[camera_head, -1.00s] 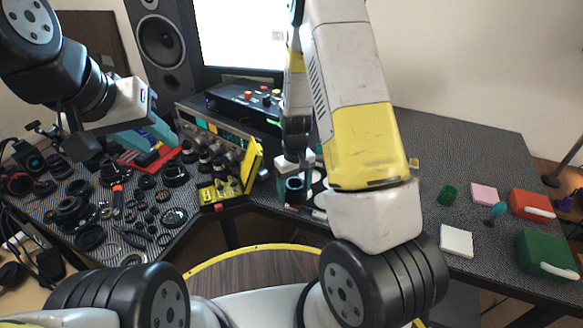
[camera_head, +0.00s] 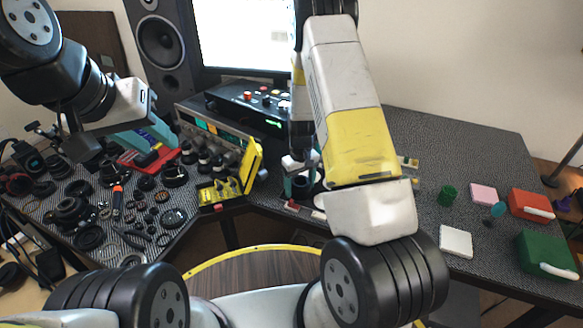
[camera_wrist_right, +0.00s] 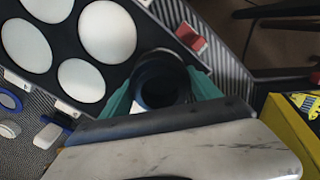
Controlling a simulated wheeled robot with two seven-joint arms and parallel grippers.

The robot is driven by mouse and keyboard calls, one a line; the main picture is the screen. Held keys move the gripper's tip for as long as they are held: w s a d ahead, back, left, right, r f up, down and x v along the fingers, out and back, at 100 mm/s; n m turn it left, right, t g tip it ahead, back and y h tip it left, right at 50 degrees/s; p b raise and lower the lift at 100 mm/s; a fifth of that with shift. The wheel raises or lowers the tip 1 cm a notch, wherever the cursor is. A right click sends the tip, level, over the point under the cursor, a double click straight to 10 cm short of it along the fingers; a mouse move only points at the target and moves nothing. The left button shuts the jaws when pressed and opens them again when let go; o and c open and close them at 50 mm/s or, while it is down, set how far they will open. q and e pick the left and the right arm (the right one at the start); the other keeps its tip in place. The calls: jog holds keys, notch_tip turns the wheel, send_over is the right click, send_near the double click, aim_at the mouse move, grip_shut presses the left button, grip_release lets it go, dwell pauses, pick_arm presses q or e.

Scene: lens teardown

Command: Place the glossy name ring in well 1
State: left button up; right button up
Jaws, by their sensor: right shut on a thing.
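My right gripper (camera_wrist_right: 160,92) has its teal fingers closed on both sides of a dark, round, hollow ring (camera_wrist_right: 160,57); whether this is the glossy name ring cannot be read. A black tray (camera_wrist_right: 68,45) with several round white wells lies at upper left in the right wrist view, beside the ring. No well numbers are legible. In the head view my right gripper (camera_head: 301,184) is over the desk's middle, and my arm hides most of the tray. My left gripper (camera_head: 148,132) is over the left desk; its teal fingers show, but their opening is unclear.
Several dark lens parts crowd the left desk. A yellow open case (camera_head: 215,194) stands left of my right gripper. A red block (camera_wrist_right: 191,38) is near the tray.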

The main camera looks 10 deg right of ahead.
jog(key=o, duration=1.1)
jog(key=shift+f, duration=0.1)
notch_tip(320, 180, up, 12)
notch_tip(320, 180, up, 10)
jog(key=t+y, duration=0.1)
send_over(299, 190)
jog(key=s+r+m+t, duration=0.1)
jog(key=s+r, duration=0.4)
jog(key=s, duration=0.2)
jog(key=s+r+m+t, duration=0.1)
jog(key=s+r+t, duration=0.1)
jog(key=s+r, duration=0.4)
jog(key=s+a+r+m+t+y, duration=0.1)
jog(key=s+r+t, duration=0.1)
jog(key=s+r, duration=0.4)
jog(key=shift+s+a+r, duration=0.1)
jog(key=shift+s+r, duration=0.05)
jog(key=shift+s, duration=1.1)
